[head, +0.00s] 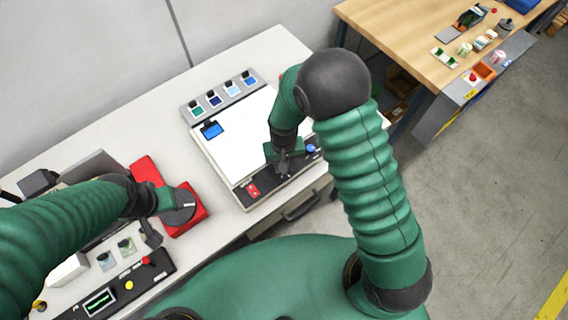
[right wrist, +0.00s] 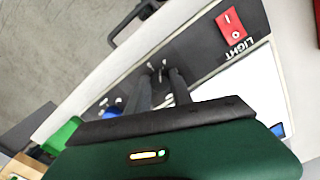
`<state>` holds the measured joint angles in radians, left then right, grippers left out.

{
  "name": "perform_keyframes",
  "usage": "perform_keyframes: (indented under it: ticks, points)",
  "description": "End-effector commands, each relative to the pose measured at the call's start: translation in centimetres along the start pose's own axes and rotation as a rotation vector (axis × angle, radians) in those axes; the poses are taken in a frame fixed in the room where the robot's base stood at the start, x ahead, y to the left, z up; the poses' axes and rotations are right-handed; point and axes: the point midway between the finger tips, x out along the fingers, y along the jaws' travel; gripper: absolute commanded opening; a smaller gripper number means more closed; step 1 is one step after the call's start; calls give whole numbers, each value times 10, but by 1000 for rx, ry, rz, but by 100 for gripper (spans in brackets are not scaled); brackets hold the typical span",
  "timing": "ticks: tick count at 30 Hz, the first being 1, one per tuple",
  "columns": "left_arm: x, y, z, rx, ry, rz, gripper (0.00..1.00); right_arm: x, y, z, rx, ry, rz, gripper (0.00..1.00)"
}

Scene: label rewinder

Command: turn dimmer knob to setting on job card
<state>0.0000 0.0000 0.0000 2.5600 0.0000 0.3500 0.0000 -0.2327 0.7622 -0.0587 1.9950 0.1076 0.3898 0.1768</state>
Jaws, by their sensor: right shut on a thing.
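A light box with a white glowing panel (head: 243,135) stands on the table, a black control strip along its front. A red rocker switch (head: 252,190) is at the strip's left end; it also shows beside the word LIGHT in the right wrist view (right wrist: 231,33). My right gripper (head: 283,167) points down at the strip, its fingers (right wrist: 158,72) shut on the dimmer knob, which they mostly hide. Its setting is unreadable. A blue knob (head: 311,149) is to the right. A small blue card (head: 212,129) lies on the panel, too small to read. My left gripper (head: 152,235) is by the red machine, jaws unclear.
A rack of several coloured samples (head: 221,95) stands behind the panel. A red machine part (head: 185,218) with a dark disc is at left, near a black control panel (head: 120,285) with buttons. A wooden bench (head: 420,45) with small items is at the upper right.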

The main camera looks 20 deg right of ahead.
Motion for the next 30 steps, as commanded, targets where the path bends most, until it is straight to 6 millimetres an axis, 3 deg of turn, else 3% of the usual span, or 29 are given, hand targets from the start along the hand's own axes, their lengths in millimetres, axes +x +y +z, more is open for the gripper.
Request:
perform_keyframes:
  ticks: [1,12,29,30]
  points:
    - [-1,0,0,0,0,0,49,-4,-1,-7,34,18,-3,0]
    - [-3,0,-1,0,0,0,49,-4,-1,-7,211,18,-5,0]
    - [-3,0,-1,0,0,0,49,-4,-1,-7,244,18,-5,0]
    - [-3,0,-1,0,0,0,49,-4,-1,-7,244,18,-5,29]
